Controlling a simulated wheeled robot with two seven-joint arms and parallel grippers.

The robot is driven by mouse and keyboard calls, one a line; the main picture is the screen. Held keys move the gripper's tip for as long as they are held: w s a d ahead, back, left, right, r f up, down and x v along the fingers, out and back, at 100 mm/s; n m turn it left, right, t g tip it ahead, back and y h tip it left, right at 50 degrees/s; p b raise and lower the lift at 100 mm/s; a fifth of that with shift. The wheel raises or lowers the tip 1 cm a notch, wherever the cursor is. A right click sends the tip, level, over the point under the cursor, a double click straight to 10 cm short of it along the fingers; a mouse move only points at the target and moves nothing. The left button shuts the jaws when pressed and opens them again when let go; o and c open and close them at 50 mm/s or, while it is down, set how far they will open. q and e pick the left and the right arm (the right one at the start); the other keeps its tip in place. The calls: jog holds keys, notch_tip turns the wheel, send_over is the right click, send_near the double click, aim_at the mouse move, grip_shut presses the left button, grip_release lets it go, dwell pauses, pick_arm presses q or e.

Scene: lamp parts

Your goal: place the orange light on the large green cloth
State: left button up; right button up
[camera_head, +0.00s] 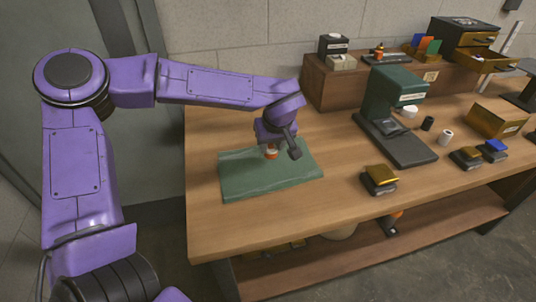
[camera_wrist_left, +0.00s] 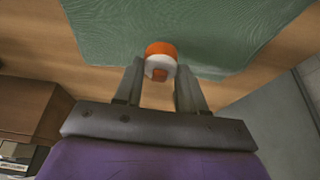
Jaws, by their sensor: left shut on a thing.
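The orange light (camera_head: 271,153) is a small round piece with orange and white bands. It also shows in the left wrist view (camera_wrist_left: 160,49). My left gripper (camera_head: 273,147) is shut on it, with one finger on each side. The large green cloth (camera_head: 240,183) lies flat on the left part of the table. In the head view the light appears over the cloth's back edge; I cannot tell whether it touches the cloth. The cloth also fills the top of the left wrist view (camera_wrist_left: 100,25). My right gripper is not in view.
A green machine (camera_head: 393,110) stands on the table to the right of the cloth. A dark block with a yellow top (camera_head: 380,178) sits near the front edge. A wooden shelf (camera_head: 330,85) with small items stands at the back. Bare tabletop lies in front of the cloth.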

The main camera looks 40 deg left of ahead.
aim_at(270, 154)
pick_arm(q)
jog(key=f, duration=0.4)
jog(key=shift+s+a+f, duration=0.1)
jog(key=shift+a, duration=0.3)
jog(key=shift+s+f, duration=0.1)
jog(key=shift+f, duration=0.1)
jog(key=shift+s+d+f, duration=0.1)
jog(key=shift+s+f, duration=0.1)
jog(key=shift+f, duration=0.1)
grip_shut()
jog(key=o, duration=0.6)
grip_release()
jog(key=o, duration=0.4)
jog(key=shift+w+f, duration=0.1)
jog(key=shift+f, duration=0.05)
jog(key=shift+o, duration=0.2)
jog(key=shift+w, duration=0.1)
